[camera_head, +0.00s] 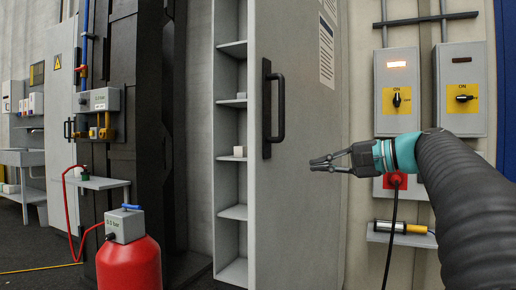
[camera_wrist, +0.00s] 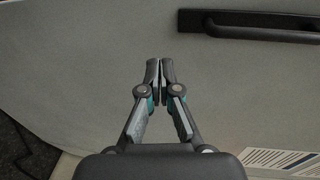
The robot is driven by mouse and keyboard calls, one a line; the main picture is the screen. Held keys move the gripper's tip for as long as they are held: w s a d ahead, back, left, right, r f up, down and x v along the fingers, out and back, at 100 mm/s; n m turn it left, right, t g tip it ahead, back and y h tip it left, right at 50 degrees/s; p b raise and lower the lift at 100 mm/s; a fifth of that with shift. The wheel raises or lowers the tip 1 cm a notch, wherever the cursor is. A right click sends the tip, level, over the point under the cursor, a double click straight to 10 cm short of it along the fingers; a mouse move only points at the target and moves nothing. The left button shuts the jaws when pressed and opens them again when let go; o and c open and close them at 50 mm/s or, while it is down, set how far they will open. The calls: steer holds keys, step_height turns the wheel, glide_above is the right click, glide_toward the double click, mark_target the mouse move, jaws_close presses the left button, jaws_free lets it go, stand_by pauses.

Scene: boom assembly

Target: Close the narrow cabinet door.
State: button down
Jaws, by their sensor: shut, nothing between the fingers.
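The narrow cabinet (camera_head: 231,150) stands in the middle of the head view with its shelves showing. Its grey door (camera_head: 300,200) stands open to the right of the shelves, and its face also fills much of the wrist view (camera_wrist: 70,60). A black bar handle (camera_head: 274,110) is upright on the door; it shows at the upper right of the wrist view (camera_wrist: 255,26). My gripper (camera_head: 313,164) is shut and empty. It is in front of the door, right of and slightly below the handle. I cannot tell whether the fingertips touch the door.
Two switch boxes (camera_head: 397,75) (camera_head: 461,65) are on the wall to the right, above a small shelf (camera_head: 400,238). A red tank (camera_head: 128,266) stands at the lower left. A dark column (camera_head: 135,150) stands left of the cabinet.

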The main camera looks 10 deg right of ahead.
steer(key=d+r+y, duration=0.2)
steer(key=d+r, duration=0.2)
steer(key=r, duration=0.1)
steer(key=shift+n+t, duration=0.3)
steer(key=shift+t, duration=0.1)
steer(key=x, duration=1.3)
steer(key=shift+w+a+f+b, duration=0.1)
steer(key=shift+w+f+b, duration=0.15)
steer(key=shift+w+b, duration=0.2)
steer(key=shift+w, duration=0.1)
